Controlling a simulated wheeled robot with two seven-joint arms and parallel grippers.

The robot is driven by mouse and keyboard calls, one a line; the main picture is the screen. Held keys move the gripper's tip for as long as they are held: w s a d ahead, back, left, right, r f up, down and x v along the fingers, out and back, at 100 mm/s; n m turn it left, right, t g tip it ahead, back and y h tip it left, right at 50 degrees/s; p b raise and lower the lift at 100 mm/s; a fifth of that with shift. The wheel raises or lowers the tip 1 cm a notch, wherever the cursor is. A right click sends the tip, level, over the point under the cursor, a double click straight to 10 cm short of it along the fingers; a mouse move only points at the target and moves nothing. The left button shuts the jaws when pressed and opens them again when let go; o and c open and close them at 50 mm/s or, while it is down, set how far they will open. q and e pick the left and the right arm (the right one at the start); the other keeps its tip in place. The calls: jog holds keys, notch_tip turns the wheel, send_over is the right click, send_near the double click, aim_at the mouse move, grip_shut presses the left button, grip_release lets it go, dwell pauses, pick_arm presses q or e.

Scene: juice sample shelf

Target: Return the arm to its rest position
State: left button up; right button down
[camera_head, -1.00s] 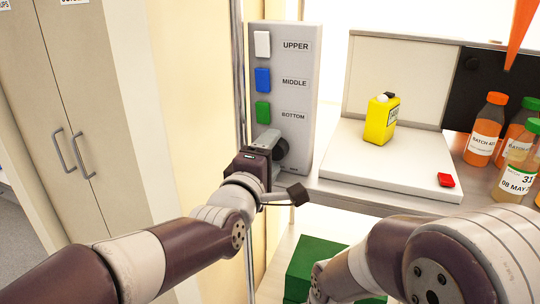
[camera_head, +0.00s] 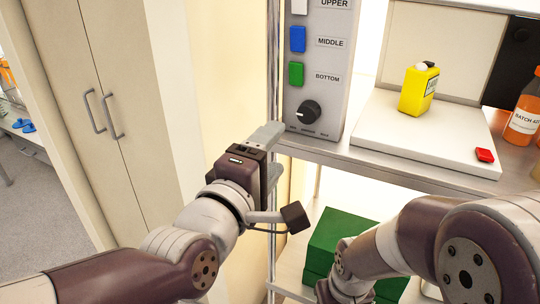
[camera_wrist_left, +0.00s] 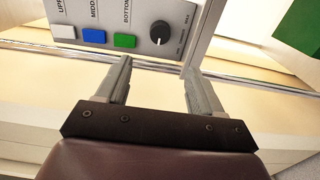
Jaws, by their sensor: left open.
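My left gripper (camera_head: 272,150) is in front of the shelf edge, below and left of the grey control panel (camera_head: 328,80). In the left wrist view the left gripper (camera_wrist_left: 155,80) is open, with nothing between its two fingers. The panel has a black knob (camera_head: 309,112) and white, blue (camera_head: 298,39) and green (camera_head: 296,73) buttons labelled UPPER, MIDDLE and BOTTOM. The fingers are apart from the knob (camera_wrist_left: 160,32). My right arm reaches in at the lower right; its gripper is out of view.
A yellow container (camera_head: 417,92) stands on a white platform (camera_head: 385,140) with a red button (camera_head: 485,155). An orange-capped bottle (camera_head: 523,120) stands at the right. A green box (camera_head: 335,240) is below the shelf. A tall cabinet (camera_head: 95,60) stands at the left.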

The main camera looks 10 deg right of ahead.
pick_arm(q)
jog(key=s+a+f+m+g+y+p, duration=0.1)
jog(key=a+f+m+g+y+p, duration=0.2)
jog(key=f+m, duration=0.4)
jog(key=s+a+f+m+g+y+p, duration=0.15)
jog(key=a+f+m+g, duration=0.3)
jog(key=f, duration=0.55)
jog(key=s+a+f+g+y+p, duration=0.2)
jog(key=s+a+f+g, duration=0.1)
jog(key=a, duration=0.5)
jog(key=s+a+f+g+y+p, duration=0.3)
jog(key=a, duration=0.6)
jog(key=shift+s+y, duration=0.1)
jog(key=shift+y, duration=0.15)
